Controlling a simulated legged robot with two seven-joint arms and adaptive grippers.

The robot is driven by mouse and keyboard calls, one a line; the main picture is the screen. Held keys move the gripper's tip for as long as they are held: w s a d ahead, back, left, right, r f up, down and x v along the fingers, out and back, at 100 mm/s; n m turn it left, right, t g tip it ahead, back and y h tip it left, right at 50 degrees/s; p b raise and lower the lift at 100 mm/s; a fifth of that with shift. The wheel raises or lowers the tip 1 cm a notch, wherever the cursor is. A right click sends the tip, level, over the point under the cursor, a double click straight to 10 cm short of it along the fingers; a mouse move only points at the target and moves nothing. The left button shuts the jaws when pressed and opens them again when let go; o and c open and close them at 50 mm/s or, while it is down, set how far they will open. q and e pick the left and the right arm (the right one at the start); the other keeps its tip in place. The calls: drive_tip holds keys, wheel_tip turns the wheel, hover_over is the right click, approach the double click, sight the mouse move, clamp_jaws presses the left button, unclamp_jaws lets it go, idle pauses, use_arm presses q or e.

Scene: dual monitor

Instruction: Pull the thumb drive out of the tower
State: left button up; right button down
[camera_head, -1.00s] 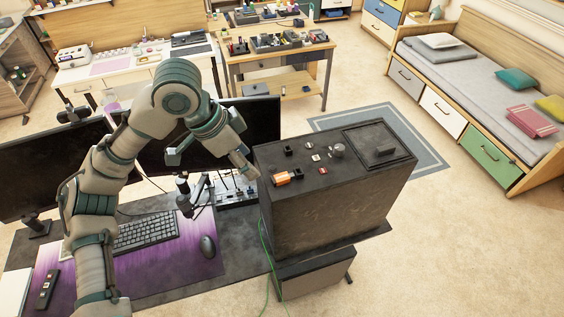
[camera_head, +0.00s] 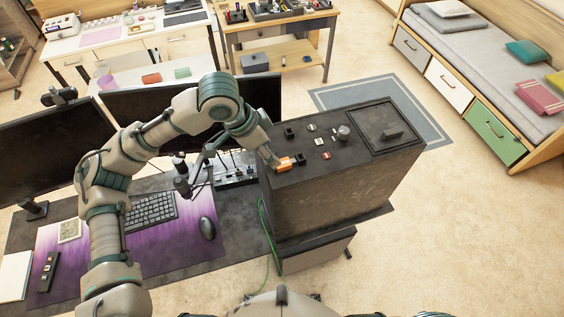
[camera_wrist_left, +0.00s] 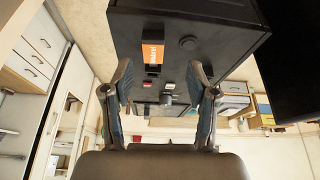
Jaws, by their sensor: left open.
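The orange thumb drive (camera_head: 285,163) is at the left end of the dark tower's (camera_head: 335,185) top. In the left wrist view the drive (camera_wrist_left: 153,52) has light lettering and a dark end piece. My left gripper (camera_head: 273,159) reaches the drive from the left at the tower's top edge. In the left wrist view its two fingers (camera_wrist_left: 158,68) are spread open, with the drive lined up between them and slightly beyond the tips. I see no finger touching it. My right gripper is not in view.
Small black, white and red pieces and a round knob (camera_head: 343,132) stand on the tower top, near a recessed tray (camera_head: 382,128). Two monitors (camera_head: 50,145), a keyboard (camera_head: 150,210) and a mouse (camera_head: 207,229) are left. A green cable (camera_head: 264,225) hangs beside the tower.

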sight(284, 164)
use_arm(q)
drive_tip(key=f, duration=0.1)
drive_tip(key=d+f, duration=0.1)
drive_tip(key=f, duration=0.1)
drive_tip(key=shift+s, duration=0.2)
drive_tip(key=shift+w+d+f, duration=0.2)
drive_tip(key=shift+d+f, duration=0.45)
drive_tip(key=shift+f, duration=0.2)
drive_tip(key=shift+d+f, duration=0.15)
drive_tip(key=shift+d, duration=0.1)
drive_tip(key=c, duration=0.8)
drive_tip(key=shift+a, duration=0.35)
drive_tip(key=shift+c, duration=0.9)
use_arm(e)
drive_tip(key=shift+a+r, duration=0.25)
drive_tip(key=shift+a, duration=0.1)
